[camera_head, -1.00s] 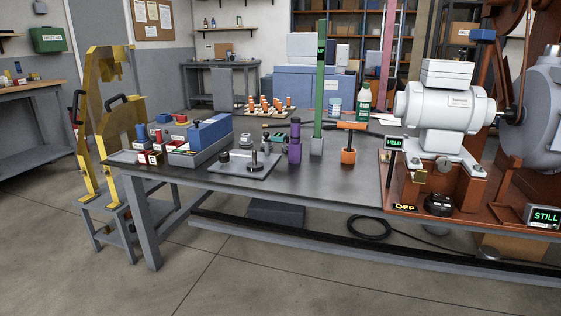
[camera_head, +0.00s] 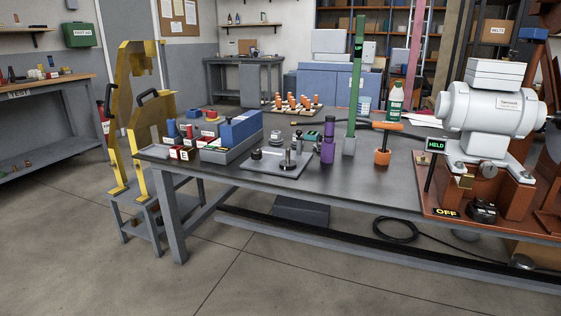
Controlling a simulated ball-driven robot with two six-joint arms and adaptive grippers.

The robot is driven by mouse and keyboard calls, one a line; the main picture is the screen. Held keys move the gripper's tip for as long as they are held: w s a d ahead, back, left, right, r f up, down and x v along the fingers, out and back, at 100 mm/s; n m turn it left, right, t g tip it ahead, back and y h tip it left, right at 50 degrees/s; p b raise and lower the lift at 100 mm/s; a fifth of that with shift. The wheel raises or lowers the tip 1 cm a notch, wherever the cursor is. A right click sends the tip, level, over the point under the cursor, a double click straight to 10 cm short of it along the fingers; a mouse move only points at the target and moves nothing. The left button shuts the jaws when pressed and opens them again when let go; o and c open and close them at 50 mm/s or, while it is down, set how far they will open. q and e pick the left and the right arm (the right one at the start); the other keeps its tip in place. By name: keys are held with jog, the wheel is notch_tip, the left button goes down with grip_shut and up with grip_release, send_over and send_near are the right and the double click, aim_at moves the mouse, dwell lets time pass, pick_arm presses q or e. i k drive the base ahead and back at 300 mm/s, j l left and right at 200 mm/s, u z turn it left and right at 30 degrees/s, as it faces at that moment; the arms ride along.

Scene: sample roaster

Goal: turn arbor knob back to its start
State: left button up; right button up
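No knob in view is labelled as the arbor knob, and I cannot tell which one it is. A grey plate (camera_head: 262,172) on the bench carries several small upright metal parts, including a post (camera_head: 289,161). A black round knob (camera_head: 483,211) sits on the red-brown base beside an OFF sign (camera_head: 447,212). A small grey round part (camera_head: 487,170) shows on the front of the motor's mount. Their turned positions are too small to read. Neither of my grippers is in view.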

aim_at(256, 154)
jog(key=i+j+z, duration=0.25)
jog(key=i, duration=0.35)
jog(key=i+j+z, duration=0.2)
jog(key=i+j, duration=0.3)
jog(key=i, duration=0.05)
